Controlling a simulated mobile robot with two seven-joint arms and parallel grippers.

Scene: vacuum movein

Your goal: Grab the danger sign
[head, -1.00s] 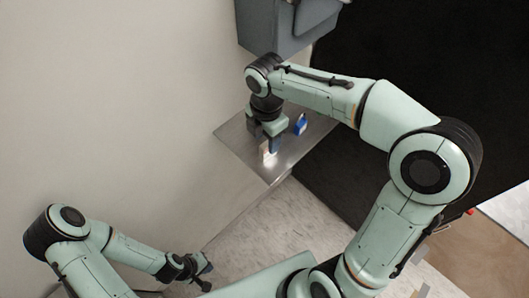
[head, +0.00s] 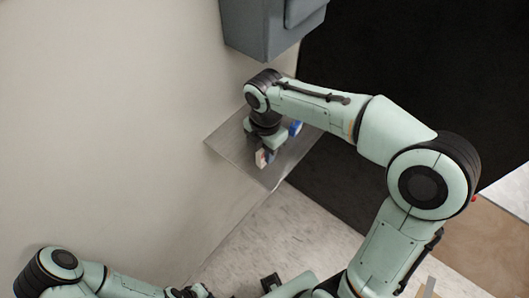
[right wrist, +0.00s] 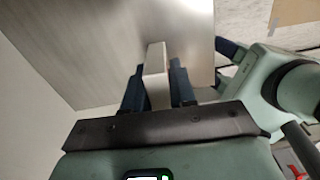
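A small pale block (head: 262,158) stands near the front edge of the metal shelf (head: 238,150). I see no readable danger marking, so I cannot tell if it is the danger sign. My right gripper (head: 265,156) reaches down over the shelf. In the right wrist view, its two dark blue fingers (right wrist: 158,88) stand close together on both sides of the pale block (right wrist: 156,62), seemingly pressed on it; the block's lower end is hidden between them. My left gripper (head: 190,292) is cut off at the bottom edge of the head view, away from the shelf.
A blue object (head: 296,128) stands on the shelf just behind my right gripper. A grey box (head: 262,28) hangs on the wall (head: 110,120) above the shelf. A black panel or mat (head: 430,60) lies to the right. Light floor (head: 285,235) is open below the shelf.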

